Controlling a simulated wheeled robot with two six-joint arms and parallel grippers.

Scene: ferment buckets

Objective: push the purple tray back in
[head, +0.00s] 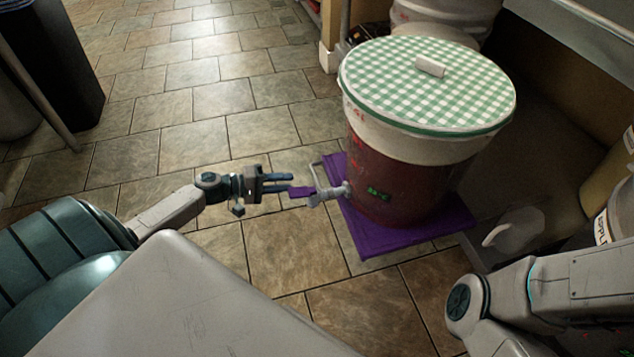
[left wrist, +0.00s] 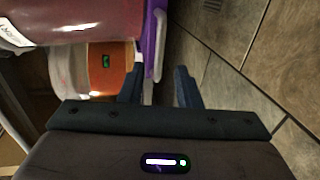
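The purple tray (head: 375,238) lies on the tiled floor under a large bucket (head: 410,175) with dark red contents. A pale metal handle (head: 316,172) sticks out from the tray's left edge. My left gripper (head: 290,182) is just left of the handle and the bucket's tap, fingers pointing toward them. In the left wrist view the fingers (left wrist: 160,88) stand apart with nothing clearly between them. The purple tray edge (left wrist: 149,45) and its handle (left wrist: 160,45) show ahead of the fingers. I cannot tell whether they touch. My right gripper is out of view.
A green checked lid (head: 430,85) covers the bucket. A white jug (head: 515,235) stands right of the tray. Open floor lies to the left.

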